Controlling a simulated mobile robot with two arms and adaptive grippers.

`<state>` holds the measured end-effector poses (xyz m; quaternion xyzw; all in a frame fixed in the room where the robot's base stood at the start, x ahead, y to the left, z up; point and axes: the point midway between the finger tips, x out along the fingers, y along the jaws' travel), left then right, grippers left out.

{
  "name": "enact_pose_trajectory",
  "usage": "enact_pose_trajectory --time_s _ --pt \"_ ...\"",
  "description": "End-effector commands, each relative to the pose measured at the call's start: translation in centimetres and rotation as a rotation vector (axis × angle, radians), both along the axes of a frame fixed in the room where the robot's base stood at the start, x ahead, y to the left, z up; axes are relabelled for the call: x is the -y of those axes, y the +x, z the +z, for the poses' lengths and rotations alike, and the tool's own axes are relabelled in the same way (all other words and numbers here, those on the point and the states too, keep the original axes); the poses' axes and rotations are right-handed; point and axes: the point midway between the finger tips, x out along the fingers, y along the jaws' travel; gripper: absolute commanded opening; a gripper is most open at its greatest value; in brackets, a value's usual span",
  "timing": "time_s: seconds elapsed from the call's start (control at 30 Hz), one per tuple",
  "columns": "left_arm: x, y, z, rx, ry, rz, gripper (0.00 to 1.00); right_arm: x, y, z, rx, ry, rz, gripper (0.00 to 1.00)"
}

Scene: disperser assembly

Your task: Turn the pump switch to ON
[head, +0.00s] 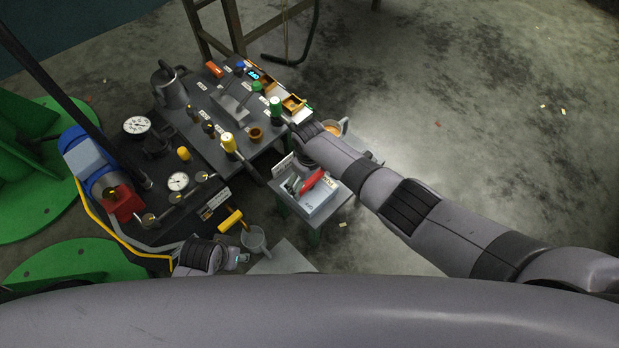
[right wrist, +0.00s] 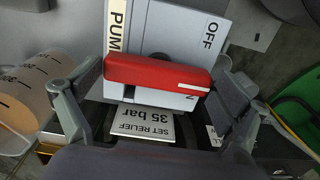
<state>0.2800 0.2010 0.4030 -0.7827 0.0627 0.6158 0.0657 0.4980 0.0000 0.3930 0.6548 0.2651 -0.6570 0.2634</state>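The pump switch's red handle (head: 312,180) is on a pale box (head: 320,201) on a small stand right of the dark bench. In the right wrist view the red handle (right wrist: 157,75) lies crosswise on the pale switch plate (right wrist: 180,38). A "PUMP" label is at upper left, "OFF" is at upper right, and another label is partly hidden below the handle's right end. My right gripper (right wrist: 160,68) is open, with one finger near each end of the handle; contact is unclear. My left gripper (head: 241,258) is low in the head view, its fingers too small to read.
The dark bench (head: 190,150) left of the stand carries gauges, valves and colored fittings. A grey mug (head: 255,239) stands close to my left gripper. A "SET RELIEF 35 bar" plate (right wrist: 145,127) is below the handle. Open floor lies to the right.

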Motion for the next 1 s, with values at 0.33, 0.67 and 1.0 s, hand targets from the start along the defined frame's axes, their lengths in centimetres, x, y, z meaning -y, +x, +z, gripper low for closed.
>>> enact_pose_trajectory --time_s 0.33,0.67,1.0 --pt "0.0 0.1 0.1 0.002 -0.001 0.001 0.50 0.0 0.1 0.1 0.003 0.000 0.003 1.00" --pt "0.0 0.1 0.1 0.003 -0.001 0.001 0.50 -0.1 0.2 2.2 0.006 0.003 0.005 1.00" --pt "0.0 0.1 0.1 0.002 -0.001 0.001 0.50 0.0 0.1 8.7 0.006 0.003 0.004 1.00"
